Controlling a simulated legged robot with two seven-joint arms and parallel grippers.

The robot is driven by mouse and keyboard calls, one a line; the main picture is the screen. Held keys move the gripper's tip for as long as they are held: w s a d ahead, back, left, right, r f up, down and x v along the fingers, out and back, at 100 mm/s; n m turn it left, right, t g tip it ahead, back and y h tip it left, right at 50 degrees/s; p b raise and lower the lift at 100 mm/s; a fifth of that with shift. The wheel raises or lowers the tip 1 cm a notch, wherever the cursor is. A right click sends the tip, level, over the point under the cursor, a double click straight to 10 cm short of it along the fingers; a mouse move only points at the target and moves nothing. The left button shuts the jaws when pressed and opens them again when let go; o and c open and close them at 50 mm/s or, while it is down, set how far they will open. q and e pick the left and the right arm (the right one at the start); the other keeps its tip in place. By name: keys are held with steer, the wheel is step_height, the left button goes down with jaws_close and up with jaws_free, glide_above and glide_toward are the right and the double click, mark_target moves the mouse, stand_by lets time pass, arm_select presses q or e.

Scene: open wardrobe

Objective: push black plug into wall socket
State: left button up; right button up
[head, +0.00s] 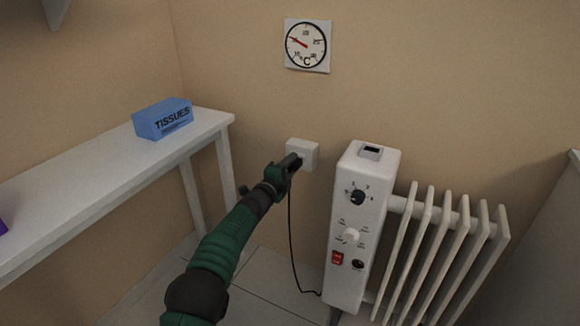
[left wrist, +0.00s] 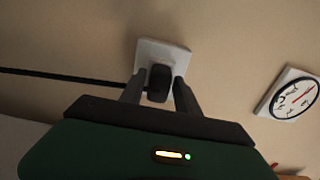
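The white wall socket (head: 304,153) is on the beige wall, left of the heater. It also shows in the left wrist view (left wrist: 178,55) as a square white plate. The black plug (left wrist: 159,82) is in front of the plate's middle and seems to touch it; how deep it sits is hidden. My left gripper (head: 291,164) is at the socket, its two fingers on either side of the plug, shut on it as far as I can tell. The plug's black cable (head: 292,240) hangs down to the floor by the heater. My right gripper is not in view.
A white oil heater (head: 350,275) with knobs and a red switch stands close to the right of the socket. A round thermometer (head: 306,45) hangs above.

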arm_select(q)
steer(key=shift+o, duration=1.1)
steer(key=p+v, duration=0.6)
steer(key=v, duration=1.1)
steer(key=shift+p, duration=0.35)
steer(key=shift+f, duration=0.1)
